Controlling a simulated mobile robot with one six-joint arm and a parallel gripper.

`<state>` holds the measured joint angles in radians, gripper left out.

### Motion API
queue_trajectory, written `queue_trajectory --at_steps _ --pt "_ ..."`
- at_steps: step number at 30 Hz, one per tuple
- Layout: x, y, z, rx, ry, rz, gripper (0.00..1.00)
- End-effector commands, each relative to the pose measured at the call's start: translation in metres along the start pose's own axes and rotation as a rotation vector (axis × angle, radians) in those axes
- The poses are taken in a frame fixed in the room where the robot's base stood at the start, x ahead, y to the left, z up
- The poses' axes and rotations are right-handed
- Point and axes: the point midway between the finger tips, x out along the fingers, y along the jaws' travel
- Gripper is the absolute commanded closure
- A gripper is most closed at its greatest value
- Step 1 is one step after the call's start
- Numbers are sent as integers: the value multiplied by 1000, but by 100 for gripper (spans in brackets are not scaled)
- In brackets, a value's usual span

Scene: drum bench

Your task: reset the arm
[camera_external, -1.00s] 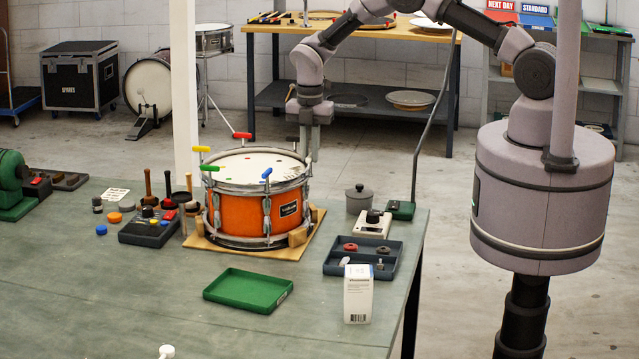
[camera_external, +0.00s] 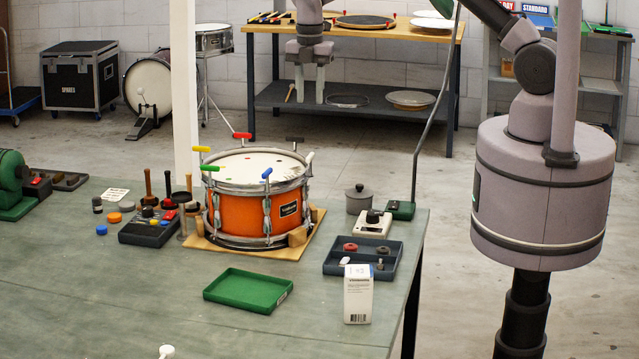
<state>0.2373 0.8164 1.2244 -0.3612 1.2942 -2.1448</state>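My gripper (camera_external: 310,88) hangs pointing down, above and behind the drum in the picture, in front of the back workbench. Its two fingers are apart with nothing between them. The orange snare drum (camera_external: 258,205) sits upright on a wooden board on the green bench, clear of my gripper. Several drum keys with coloured handles stand around its rim: yellow, red, green, blue, black and white. My upper arm runs out of the top of the picture.
A green tray (camera_external: 248,291), a dark parts tray (camera_external: 387,264), a white box (camera_external: 358,293) and a grey pot (camera_external: 358,199) stand on the bench (camera_external: 120,290). A back workbench (camera_external: 440,38) lies behind. A white post (camera_external: 185,90) rises left of the drum.

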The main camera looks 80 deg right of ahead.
Motion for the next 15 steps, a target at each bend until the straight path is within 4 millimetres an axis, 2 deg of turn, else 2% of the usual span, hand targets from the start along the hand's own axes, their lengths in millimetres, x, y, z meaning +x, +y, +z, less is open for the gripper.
queue_trajectory --at_steps 1,5,15 --pt "-9 0 0 0 0 1 67" --pt "-20 0 0 0 -1 0 67" --pt "-22 0 0 0 0 -1 67"
